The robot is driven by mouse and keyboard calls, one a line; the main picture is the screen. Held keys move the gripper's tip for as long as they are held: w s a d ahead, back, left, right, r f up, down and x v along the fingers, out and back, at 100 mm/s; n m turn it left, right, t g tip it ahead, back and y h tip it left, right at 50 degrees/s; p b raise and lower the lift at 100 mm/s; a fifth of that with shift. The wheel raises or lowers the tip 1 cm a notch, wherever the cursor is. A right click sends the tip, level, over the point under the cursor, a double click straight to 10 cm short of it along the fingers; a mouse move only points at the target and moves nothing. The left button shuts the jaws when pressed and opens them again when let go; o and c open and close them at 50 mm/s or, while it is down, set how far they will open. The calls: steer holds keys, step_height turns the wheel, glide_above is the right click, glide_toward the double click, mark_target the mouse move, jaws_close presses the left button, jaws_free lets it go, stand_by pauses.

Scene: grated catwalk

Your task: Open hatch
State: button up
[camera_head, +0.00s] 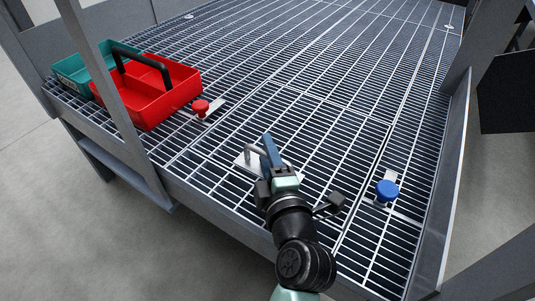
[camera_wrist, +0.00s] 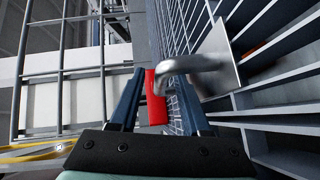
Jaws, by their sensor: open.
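The hatch (camera_head: 325,135) is a framed rectangular panel of grating, lying flush in the catwalk floor. A grey bent-bar handle (camera_head: 285,155) on a metal plate stands at its near left part. My gripper (camera_head: 269,148) is at this handle, fingers open. In the wrist view the handle (camera_wrist: 198,63) reaches from its plate into the space between my fingers (camera_wrist: 160,88). A red patch (camera_wrist: 155,98) shows there; I cannot tell whether it belongs to the handle. No firm grip is visible. A red knob (camera_head: 200,106) and a blue knob (camera_head: 388,189) sit on small plates beside the panel.
A red open toolbox (camera_head: 165,91) with a black handle and a teal bin (camera_head: 73,72) stand at the left edge. Grey posts (camera_head: 103,75) rise at the left and right. The far grating (camera_head: 350,40) is mostly clear.

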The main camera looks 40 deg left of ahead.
jaws_close()
stand_by(1.4)
